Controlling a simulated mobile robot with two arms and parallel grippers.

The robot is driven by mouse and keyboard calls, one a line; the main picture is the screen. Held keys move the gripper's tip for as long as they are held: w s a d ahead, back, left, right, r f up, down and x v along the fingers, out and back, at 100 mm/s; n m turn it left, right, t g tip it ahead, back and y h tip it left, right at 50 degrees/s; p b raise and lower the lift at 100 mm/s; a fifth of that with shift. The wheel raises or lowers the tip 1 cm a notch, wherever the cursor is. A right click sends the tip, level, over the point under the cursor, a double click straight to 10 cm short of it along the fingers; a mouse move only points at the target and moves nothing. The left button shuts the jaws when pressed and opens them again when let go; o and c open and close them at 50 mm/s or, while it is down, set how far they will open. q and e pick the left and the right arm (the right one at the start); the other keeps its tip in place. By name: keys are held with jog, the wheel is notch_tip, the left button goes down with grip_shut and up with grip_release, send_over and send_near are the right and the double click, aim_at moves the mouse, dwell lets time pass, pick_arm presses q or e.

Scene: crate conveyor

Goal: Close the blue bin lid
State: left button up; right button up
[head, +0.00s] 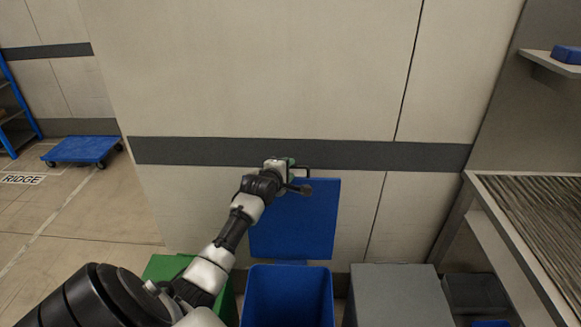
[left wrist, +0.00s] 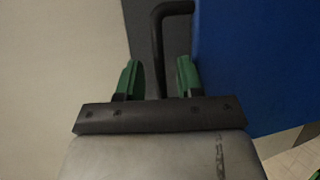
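The blue bin (head: 288,297) stands low in the middle of the head view. Its blue lid (head: 293,225) is open, standing upright behind the bin in front of the wall; the lid also fills the right of the left wrist view (left wrist: 260,65). My left gripper (head: 288,165) is at the lid's top edge. In the left wrist view its two green fingers (left wrist: 158,78) are apart. A dark bent bar (left wrist: 158,40) runs between them, with a gap on each side, and turns right toward the lid. Whether the bar joins the lid cannot be told. My right gripper is not in view.
A green bin (head: 165,268) stands left of the blue bin, partly behind my arm. A grey closed bin (head: 398,295) stands to the right. A conveyor (head: 535,225) and a shelf (head: 545,62) are at the right. A blue cart (head: 80,149) stands on open floor at left.

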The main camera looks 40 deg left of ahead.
pick_arm(q)
jog(key=shift+x, duration=1.05)
jog(key=shift+c, duration=0.2)
grip_shut()
